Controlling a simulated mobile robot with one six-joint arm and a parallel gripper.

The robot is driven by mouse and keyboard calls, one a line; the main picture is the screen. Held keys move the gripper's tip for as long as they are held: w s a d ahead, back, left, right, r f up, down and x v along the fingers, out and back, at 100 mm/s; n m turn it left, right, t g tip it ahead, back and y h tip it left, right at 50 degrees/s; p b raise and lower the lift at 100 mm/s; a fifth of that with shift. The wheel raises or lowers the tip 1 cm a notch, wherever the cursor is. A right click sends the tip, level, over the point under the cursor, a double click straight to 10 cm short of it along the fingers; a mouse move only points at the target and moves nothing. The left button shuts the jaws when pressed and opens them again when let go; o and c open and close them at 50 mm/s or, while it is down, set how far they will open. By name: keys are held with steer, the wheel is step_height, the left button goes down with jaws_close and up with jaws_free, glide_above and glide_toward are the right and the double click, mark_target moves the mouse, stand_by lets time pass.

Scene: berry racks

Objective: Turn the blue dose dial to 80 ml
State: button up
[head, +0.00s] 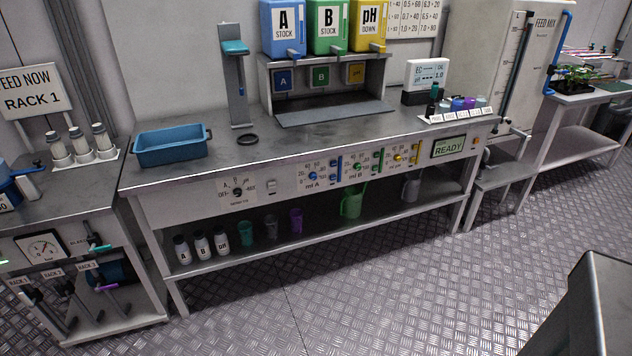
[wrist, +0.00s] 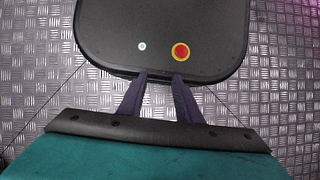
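The blue dose dial (head: 313,176) is a small round knob on the left of the dosing panel, on the front edge of the long bench in the head view. Its scale carries small numbers around it and "ml A" is printed below. The knob is too small to tell which mark it points at. A green dial (head: 361,168) and a yellow dial (head: 398,157) sit to its right. My gripper (wrist: 161,78) shows only in the wrist view, with its two dark fingers apart and nothing between them. It is away from the dial, over the floor and a black panel.
A black switch dial (head: 238,191) sits left of the dosing panel, and a green READY display (head: 448,146) sits right. A blue tray (head: 172,146) and stock canisters stand on the bench. Bottles and a green jug (head: 351,204) stand on the lower shelf. The floor in front is clear.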

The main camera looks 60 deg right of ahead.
steer(key=o, duration=0.3)
steer(key=w+d+f+n+t+h+b, duration=0.15)
steer(key=w+d+n+t+h, duration=0.35)
steer(key=w+d, duration=1.25)
steer(key=w+d+r+n+t+h+b, duration=0.1)
steer(key=w+d+r+n+t, duration=0.2)
steer(key=d, duration=0.8)
steer(key=w+d+r+n+t+b, duration=0.25)
steer(key=w+d+r, duration=0.3)
steer(key=d, duration=0.55)
steer(key=s+d+r+n+t+h+b, duration=0.15)
steer(key=d+r+n, duration=0.25)
steer(key=d+r, duration=0.45)
steer(key=d+r+n+t+h, duration=0.3)
steer(key=d+r, duration=0.2)
steer(key=d, duration=0.7)
steer(key=s+d+r+n+t+b, duration=0.1)
steer(key=s+d+r+n+t, duration=0.3)
steer(key=s+d+r+n, duration=0.5)
step_height(320, 180, up, 3)
steer(key=d+n, duration=0.2)
steer(key=d, duration=0.1)
steer(key=shift+s+r+t+b, duration=0.2)
steer(key=shift+s+t+b, duration=0.1)
steer(key=shift+t+b, duration=0.1)
steer(key=shift+w, duration=0.1)
